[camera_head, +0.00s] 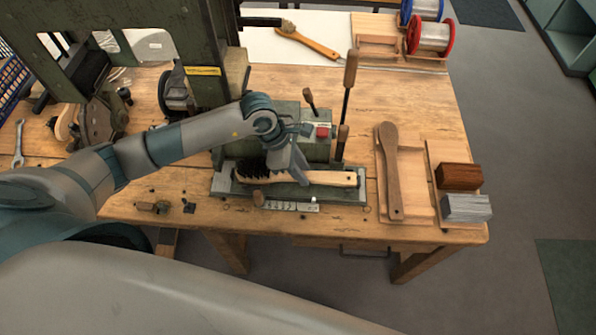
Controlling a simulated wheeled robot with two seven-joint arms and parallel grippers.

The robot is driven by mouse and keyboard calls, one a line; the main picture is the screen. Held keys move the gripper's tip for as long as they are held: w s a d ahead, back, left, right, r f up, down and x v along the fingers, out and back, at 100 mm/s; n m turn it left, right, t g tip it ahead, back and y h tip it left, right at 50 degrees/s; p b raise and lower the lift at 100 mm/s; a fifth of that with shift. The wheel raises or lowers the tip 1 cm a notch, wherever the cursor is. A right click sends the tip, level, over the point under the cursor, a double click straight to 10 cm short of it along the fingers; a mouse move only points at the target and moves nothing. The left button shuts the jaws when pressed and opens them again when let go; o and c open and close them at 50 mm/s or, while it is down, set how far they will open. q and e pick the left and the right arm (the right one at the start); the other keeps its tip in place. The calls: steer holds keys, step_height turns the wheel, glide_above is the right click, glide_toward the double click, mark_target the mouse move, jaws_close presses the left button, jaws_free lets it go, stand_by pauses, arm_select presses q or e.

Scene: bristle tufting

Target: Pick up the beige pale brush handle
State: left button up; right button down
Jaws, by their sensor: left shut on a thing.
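The beige pale brush handle (335,178) lies level across the fixture of the green machine (290,118), its free end to the right. Black bristles (260,170) show at its left end. My left gripper (298,176) comes down from above and is shut on the brush handle near its middle, just right of the bristles. The fingers hide part of the handle, and I cannot tell whether it still touches the fixture. My right gripper is not in view.
A brown wooden paddle (390,165) lies in a wooden tray (427,213) to the right, beside a brown block (459,176) and a grey block (466,208). Upright levers (349,85) stand behind the handle. Another brush (308,40) and wire spools (429,35) are at the back.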

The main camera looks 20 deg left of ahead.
arm_select(q)
step_height(320, 180, up, 10)
steer(key=b, duration=0.3)
steer(key=shift+f, duration=0.15)
stand_by(0.5)
